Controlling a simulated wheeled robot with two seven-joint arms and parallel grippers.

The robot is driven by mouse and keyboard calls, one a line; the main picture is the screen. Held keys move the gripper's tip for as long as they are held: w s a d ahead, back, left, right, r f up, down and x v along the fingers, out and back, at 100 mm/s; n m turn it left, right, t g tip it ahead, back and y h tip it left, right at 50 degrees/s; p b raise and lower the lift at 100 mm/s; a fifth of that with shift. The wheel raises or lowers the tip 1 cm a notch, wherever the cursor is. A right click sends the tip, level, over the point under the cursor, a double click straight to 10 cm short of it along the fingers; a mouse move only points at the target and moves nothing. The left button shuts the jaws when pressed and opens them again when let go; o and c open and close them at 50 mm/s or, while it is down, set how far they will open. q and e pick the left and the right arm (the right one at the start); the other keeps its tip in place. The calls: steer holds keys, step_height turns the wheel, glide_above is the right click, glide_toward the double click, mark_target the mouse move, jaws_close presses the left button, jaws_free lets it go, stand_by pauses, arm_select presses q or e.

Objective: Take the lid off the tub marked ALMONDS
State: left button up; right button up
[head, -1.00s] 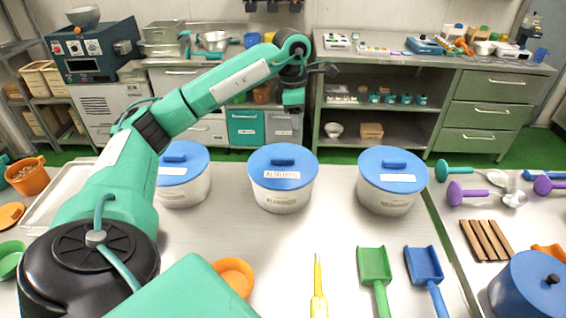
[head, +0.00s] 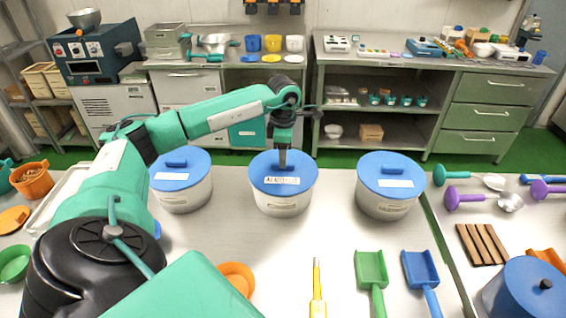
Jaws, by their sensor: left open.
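Three white tubs with blue lids stand in a row at the back of the steel table. The middle tub (head: 283,204) has a lid label in small, blurred letters that seems to read ALMONDS. Its blue lid (head: 262,178) is seated on the rim. My left gripper (head: 282,162) is open and points down at the lid's handle, which is mostly hidden behind the fingers. I cannot tell whether the fingers touch it. My right gripper is not in view.
A left tub (head: 184,194) and a right tub (head: 386,203) flank the middle one, with gaps between. A yellow tool (head: 318,290), green scoop (head: 371,270) and blue scoop (head: 421,268) lie in front. An orange bowl (head: 237,278) is at front left.

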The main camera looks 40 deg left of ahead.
arm_select(q)
steer(key=shift+a+f, duration=0.1)
steer(key=shift+f, duration=1.3)
jaws_close()
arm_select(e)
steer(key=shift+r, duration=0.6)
